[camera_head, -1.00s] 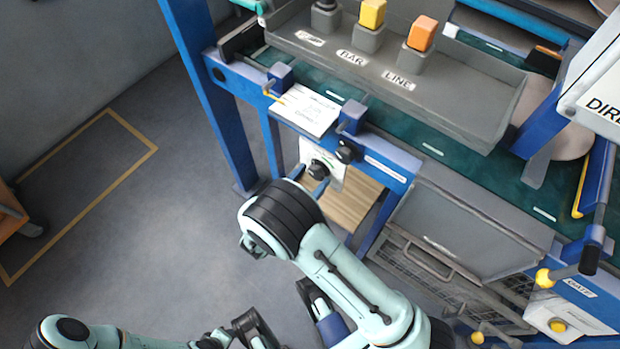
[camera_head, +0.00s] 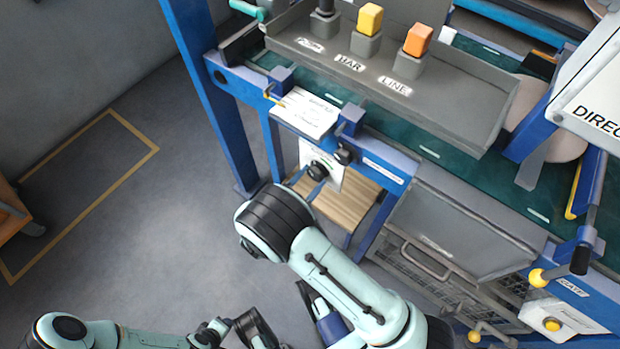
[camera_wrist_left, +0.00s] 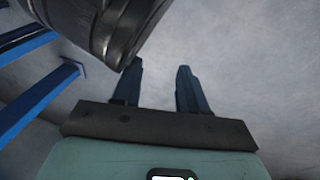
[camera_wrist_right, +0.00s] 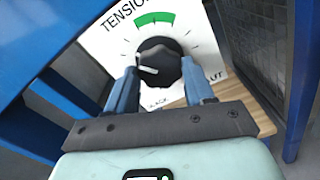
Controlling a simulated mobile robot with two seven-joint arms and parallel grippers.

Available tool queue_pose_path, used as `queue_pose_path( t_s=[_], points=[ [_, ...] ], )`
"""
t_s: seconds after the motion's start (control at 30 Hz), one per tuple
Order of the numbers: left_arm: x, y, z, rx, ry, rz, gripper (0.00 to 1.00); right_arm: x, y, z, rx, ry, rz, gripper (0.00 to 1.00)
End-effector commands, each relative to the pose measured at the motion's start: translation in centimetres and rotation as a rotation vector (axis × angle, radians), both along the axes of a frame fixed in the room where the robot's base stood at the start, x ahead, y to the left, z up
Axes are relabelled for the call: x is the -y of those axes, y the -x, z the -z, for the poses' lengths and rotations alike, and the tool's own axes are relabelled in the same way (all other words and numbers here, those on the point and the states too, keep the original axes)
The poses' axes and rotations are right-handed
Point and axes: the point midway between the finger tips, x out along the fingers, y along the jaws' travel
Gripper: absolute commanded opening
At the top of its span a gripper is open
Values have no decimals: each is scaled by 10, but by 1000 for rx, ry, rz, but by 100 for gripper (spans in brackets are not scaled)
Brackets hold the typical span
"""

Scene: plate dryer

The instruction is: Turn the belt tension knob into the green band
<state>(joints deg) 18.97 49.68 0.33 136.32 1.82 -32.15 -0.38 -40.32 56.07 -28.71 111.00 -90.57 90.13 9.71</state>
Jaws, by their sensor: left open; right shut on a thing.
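The black belt tension knob (camera_wrist_right: 159,60) sits on a white dial plate (camera_wrist_right: 105,45) marked "TENSION". It also shows in the head view (camera_head: 318,171), below the front rail. The green band (camera_wrist_right: 155,18) is at the top of the dial. The knob's white pointer mark (camera_wrist_right: 148,70) points left, outside the green band. My right gripper (camera_wrist_right: 162,76) is shut on the knob, one finger at each side; the fingertips' contact is partly hidden. My left gripper (camera_wrist_left: 157,68) is open and empty, low over the floor, away from the dial.
A blue frame post (camera_head: 205,95) stands left of the dial. A second small black knob (camera_head: 344,153) sits just above right of it. A wooden board (camera_head: 345,200) lies below. A grey cover with a handle (camera_head: 425,260) is to the right.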

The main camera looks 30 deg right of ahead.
Motion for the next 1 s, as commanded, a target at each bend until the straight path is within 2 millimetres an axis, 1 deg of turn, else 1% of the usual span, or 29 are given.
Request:
queue_pose_path(
  t_s=[0.1, 0.5, 1.0],
  points=[
    [1, -6, -6, 20, -1, 2, 43, -1, 0, 0, 98, -45, -3, 22],
    [3, -19, -19, 66, -3, 4, 43, -2, -1, 0, 449, -192, -2, 22],
    [4, -27, -26, 92, -5, 5, 43, -3, -2, 0, 846, -358, -3, 22]
  ],
)
